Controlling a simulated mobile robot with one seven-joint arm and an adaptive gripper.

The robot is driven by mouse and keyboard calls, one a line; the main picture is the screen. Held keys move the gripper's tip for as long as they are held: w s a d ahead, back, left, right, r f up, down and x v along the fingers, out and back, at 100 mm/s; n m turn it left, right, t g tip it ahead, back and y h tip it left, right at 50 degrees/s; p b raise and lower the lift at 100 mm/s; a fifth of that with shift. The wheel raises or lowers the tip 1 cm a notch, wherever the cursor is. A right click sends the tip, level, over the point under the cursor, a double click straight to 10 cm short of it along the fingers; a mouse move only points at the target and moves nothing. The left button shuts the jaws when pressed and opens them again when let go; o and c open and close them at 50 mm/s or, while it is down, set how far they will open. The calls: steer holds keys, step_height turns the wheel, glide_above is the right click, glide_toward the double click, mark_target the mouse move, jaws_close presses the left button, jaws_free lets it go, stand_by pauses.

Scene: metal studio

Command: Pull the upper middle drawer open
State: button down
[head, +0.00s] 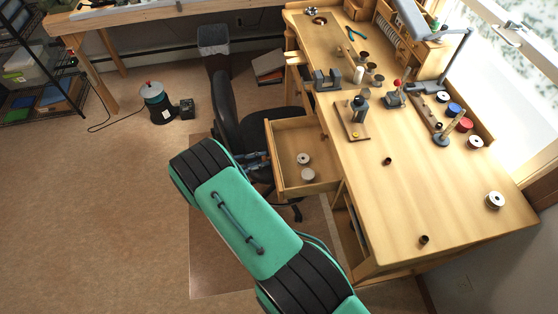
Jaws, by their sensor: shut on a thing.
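A light wooden drawer (300,190) stands out from the front of the workbench (400,190). It is open, and two small spools (306,159) lie inside it. My gripper (262,160) is at the drawer's left-hand front face, shut on what appears to be its handle. The handle itself is hidden by my arm and the gripper. My green and black arm reaches up from the bottom of the head view and covers the floor before the drawer.
A black office chair (228,112) stands close behind my gripper. Spools, small cups, a vise (328,79) and a lamp (462,62) are on the bench. A dark canister (157,103) sits on the floor.

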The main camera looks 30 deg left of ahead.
steer(key=shift+w+a+b+v, duration=0.15)
steer(key=shift+b+v, duration=0.15)
steer(key=shift+v, duration=1)
steer(key=shift+w+a+b+v, duration=0.15)
steer(key=shift+b+v, duration=0.15)
steer(key=shift+v, duration=0.95)
steer(key=shift+r, duration=0.1)
steer(key=c, duration=1.4)
jaws_free()
steer(key=shift+c, duration=0.2)
steer(key=shift+s, duration=0.1)
steer(key=s+a+r, duration=0.3)
steer(key=s+r, duration=0.1)
steer(key=r, duration=0.3)
